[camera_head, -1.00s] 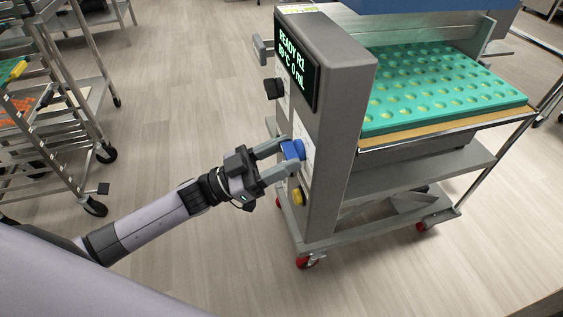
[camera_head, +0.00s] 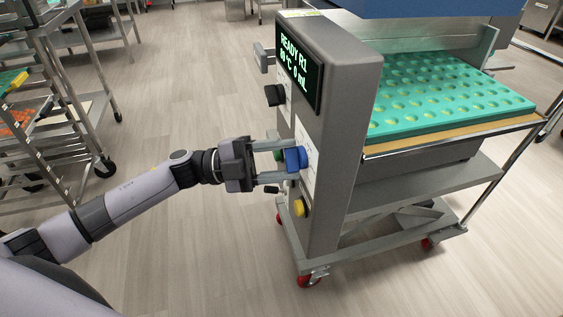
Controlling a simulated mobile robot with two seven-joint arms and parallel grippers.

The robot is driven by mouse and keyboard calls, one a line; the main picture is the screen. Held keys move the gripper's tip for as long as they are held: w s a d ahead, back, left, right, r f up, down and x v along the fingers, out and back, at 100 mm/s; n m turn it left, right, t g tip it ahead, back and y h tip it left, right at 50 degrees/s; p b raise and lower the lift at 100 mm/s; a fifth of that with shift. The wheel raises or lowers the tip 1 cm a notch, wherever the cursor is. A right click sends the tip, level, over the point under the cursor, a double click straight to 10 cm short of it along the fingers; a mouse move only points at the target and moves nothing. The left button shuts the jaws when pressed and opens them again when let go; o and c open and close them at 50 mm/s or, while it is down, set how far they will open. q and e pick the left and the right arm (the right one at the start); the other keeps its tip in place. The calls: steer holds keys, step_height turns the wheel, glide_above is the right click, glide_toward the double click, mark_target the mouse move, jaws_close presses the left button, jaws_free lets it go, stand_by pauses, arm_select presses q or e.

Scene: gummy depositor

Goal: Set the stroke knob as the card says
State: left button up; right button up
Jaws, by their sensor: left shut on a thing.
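The depositor's grey control column (camera_head: 345,110) stands right of centre, with a lit display (camera_head: 301,67) reading "READY R1" and "0 mL"; its temperature digits are hard to read. A blue knob (camera_head: 296,158) sticks out of the panel below it. My left gripper (camera_head: 284,162) is shut on the blue knob, one finger above it and one below. A green part (camera_head: 278,163) shows between the fingers. A black knob (camera_head: 274,95) sits higher and a yellow button (camera_head: 300,207) lower on the panel. White labels on the panel are too small to read. My right gripper is out of view.
A teal mould tray (camera_head: 440,92) lies on the depositor's bed to the right of the column. A metal rack (camera_head: 72,110) with trays stands at the left. The floor (camera_head: 175,85) between rack and depositor is clear.

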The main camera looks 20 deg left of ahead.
arm_select(q)
steer(key=m+y, duration=0.1)
steer(key=m, duration=0.2)
steer(key=m+g+y, duration=0.1)
steer(key=m, duration=0.1)
steer(key=shift+r+m, duration=0.15)
steer(key=shift+m, duration=0.25)
stand_by(0.3)
steer(key=o, duration=1.1)
steer(key=shift+c, duration=0.2)
steer(key=v, duration=0.7)
steer(key=shift+a+b, duration=0.2)
steer(key=shift+b, duration=0.15)
